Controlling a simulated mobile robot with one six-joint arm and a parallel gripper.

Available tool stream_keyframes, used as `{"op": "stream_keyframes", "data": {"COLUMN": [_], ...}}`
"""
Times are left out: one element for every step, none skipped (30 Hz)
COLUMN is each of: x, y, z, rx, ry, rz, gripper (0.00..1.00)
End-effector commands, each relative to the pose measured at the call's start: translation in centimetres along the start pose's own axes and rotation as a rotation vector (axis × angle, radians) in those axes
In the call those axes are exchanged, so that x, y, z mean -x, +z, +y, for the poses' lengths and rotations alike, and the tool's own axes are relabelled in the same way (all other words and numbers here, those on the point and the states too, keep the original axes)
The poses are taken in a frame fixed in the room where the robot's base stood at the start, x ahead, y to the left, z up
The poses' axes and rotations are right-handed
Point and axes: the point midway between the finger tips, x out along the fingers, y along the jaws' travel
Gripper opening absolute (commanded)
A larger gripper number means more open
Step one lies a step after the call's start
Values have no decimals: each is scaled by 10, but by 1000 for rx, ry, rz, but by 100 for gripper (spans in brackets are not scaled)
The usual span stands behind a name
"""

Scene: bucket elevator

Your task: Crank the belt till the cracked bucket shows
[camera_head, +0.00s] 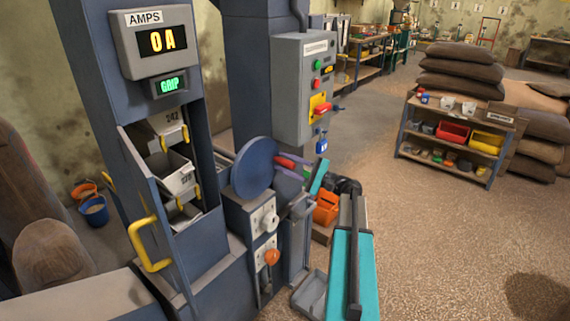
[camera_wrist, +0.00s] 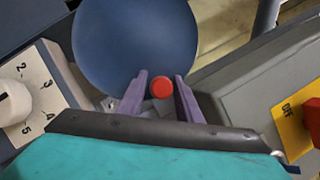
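The crank is a dark blue disc (camera_head: 253,168) with a red handle (camera_head: 285,162) on the front of the elevator. My gripper (camera_head: 298,170) has its purple fingers apart at the handle. In the wrist view, the round red handle end (camera_wrist: 162,87) sits between the fingertips (camera_wrist: 161,80), with a small gap visible on each side. The blue disc (camera_wrist: 137,45) is beyond it. Grey buckets show in the open hatch: an upper one (camera_head: 160,137) marked 242, a middle one (camera_head: 175,175) with an unclear number, and part of a lower one (camera_head: 181,218). I see no clear crack.
A numbered dial (camera_wrist: 18,100) is left of my gripper in the wrist view. A control box (camera_head: 302,90) with a red switch (camera_head: 321,110) stands close behind.

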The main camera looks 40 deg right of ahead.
Motion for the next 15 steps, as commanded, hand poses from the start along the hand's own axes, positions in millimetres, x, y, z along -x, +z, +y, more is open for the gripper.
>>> {"op": "stream_keyframes", "data": {"x": [0,0,0,0,0,-1,-1,-1,-1,-1,-1,-1,-1,-1,-2], "y": [0,0,0,0,0,1,1,1,1,1,1,1,1,1,1], "z": [0,0,0,0,0,1,1,1,1,1,1,1,1,1,0], "rx": [0,0,0,0,0,0,0,-1,0,0,0,2,3,5,9], "ry": [0,0,0,0,0,1,1,1,1,1,1,2,3,4,5], "rz": [0,0,0,0,-1,-1,-1,-1,-2,-2,-2,-2,-2,-2,-2], "gripper": [22,17,11,6,0,0,0,0,0,0,0,0,0,0,0]}}
